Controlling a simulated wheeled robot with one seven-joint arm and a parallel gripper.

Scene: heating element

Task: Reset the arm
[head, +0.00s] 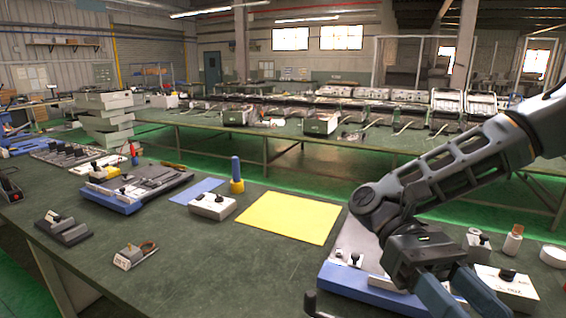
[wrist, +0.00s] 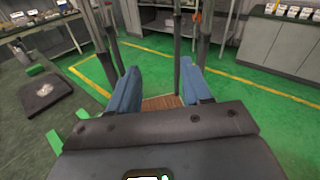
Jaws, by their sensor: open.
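My arm reaches in from the right edge of the head view and bends down at its wrist. My gripper (head: 462,308) is low at the lower right, in front of a blue-based fixture (head: 340,284) that it partly hides; its fingertips run to the bottom edge of the head view. In the wrist view, the two blue fingers of my gripper (wrist: 160,92) stand well apart with nothing between them. Beyond them are green floor and dark posts.
A yellow sheet (head: 290,218) lies flat left of my arm. A white box with knobs (head: 212,206), a blue-yellow upright tool (head: 236,175) and another blue-based fixture (head: 135,186) stand further left. White blocks (head: 507,284) and a tape roll (head: 553,256) are at right. The table's front middle is mostly bare.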

